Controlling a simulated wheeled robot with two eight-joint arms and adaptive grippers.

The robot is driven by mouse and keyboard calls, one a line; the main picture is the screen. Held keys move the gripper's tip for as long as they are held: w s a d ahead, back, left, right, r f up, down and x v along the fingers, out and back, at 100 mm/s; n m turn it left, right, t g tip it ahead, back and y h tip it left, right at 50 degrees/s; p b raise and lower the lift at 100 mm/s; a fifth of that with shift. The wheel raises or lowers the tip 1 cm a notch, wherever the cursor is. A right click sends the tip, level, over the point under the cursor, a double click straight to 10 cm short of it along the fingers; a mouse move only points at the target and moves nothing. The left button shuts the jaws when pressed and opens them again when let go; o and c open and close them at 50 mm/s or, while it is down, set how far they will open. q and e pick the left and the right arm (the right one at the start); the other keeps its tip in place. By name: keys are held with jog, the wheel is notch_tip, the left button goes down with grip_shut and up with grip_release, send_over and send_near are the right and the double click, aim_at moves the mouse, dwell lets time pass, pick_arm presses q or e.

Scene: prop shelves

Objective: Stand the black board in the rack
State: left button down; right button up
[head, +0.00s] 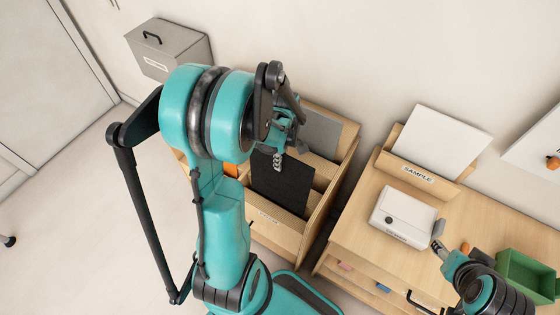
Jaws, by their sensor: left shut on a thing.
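The black board (282,184) is upright, slightly tilted in the picture, at the wooden rack (272,236). Its lower part is hidden behind the rack's labelled front panel. Whether its bottom edge rests on the rack floor cannot be seen. My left gripper (279,158) is at the board's top edge, shut on it; my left arm partly covers it. My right gripper (438,246) is away from the rack, beside the white box on the wooden desk; its jaw opening is unclear.
A grey board (320,133) stands at the rack's back, and an orange item (231,169) shows at its left. Right of the rack, the desk (355,230) bears a white box (403,217), a SAMPLE holder (417,173) with a white panel, and a green bin (527,275).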

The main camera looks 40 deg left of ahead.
aim_at(280, 181)
pick_arm(q)
jog(key=shift+f+b, duration=5.45)
jog(key=shift+f, duration=0.75)
jog(key=c, duration=1.6)
grip_release()
jog(key=r, duration=0.8)
jog(key=w+r, duration=0.1)
jog(key=r, duration=0.3)
